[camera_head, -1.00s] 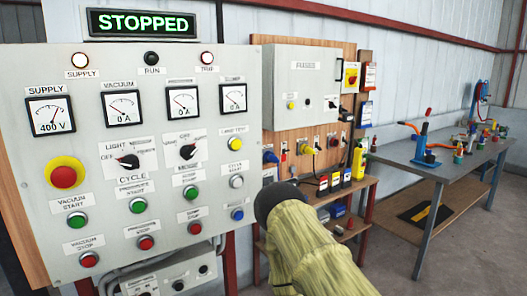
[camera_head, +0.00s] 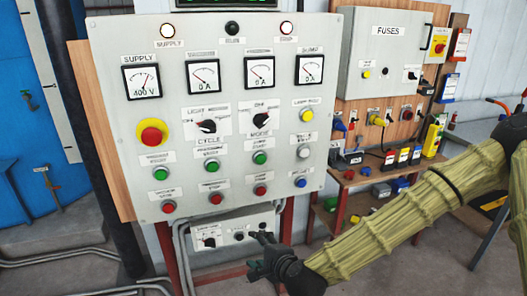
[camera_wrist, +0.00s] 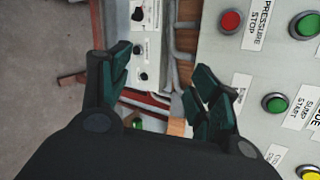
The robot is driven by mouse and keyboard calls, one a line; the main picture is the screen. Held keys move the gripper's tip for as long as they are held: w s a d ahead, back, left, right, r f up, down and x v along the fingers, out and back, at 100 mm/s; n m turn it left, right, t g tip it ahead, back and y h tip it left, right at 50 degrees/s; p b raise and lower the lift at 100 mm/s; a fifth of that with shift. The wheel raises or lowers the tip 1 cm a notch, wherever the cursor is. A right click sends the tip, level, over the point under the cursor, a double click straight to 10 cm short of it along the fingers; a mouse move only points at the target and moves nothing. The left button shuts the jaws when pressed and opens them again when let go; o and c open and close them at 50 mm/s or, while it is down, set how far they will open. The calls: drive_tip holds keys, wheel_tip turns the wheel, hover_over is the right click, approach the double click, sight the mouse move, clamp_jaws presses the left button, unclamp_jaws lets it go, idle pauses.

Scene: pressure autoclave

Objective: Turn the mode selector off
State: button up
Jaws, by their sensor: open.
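The mode selector (camera_head: 262,120) is a black knob on a white plate marked OFF on the grey control panel (camera_head: 205,80), with the word MODE below it. Its pointer direction is too small to read surely. A similar knob, the cycle selector (camera_head: 207,126), sits to its left. My gripper (camera_head: 258,252) is open and empty, low in front of the panel and well below the mode selector. In the wrist view its dark green fingers (camera_wrist: 160,88) are spread, with the panel's edge to the right. The mode selector is not visible there.
A small control box (camera_head: 232,226) with knobs hangs below the panel, behind my gripper. Red and green buttons surround the selectors, with a red-yellow emergency stop (camera_head: 152,132) at left. The fuse box (camera_head: 385,50) and a shelf of tools (camera_head: 345,178) stand at right.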

drive_tip(key=w+d+r+m+t+p, duration=0.1)
drive_tip(key=w+r+m+t, duration=0.15)
drive_tip(key=r, duration=0.55)
drive_tip(key=w+r+m+t, duration=0.1)
drive_tip(key=w+r+m, duration=0.15)
drive_tip(key=r, duration=0.55)
drive_tip(key=m+t+p, duration=0.1)
drive_tip(key=m+t, duration=0.2)
drive_tip(key=m, duration=0.1)
approach(264, 123)
drive_tip(key=shift+h, duration=0.3)
drive_tip(key=p+x, duration=0.4)
drive_tip(key=x, duration=0.6)
drive_tip(key=shift+w+a+r, duration=0.1)
drive_tip(key=shift+w+a, duration=0.05)
drive_tip(key=shift+a, duration=0.05)
drive_tip(key=c, duration=1)
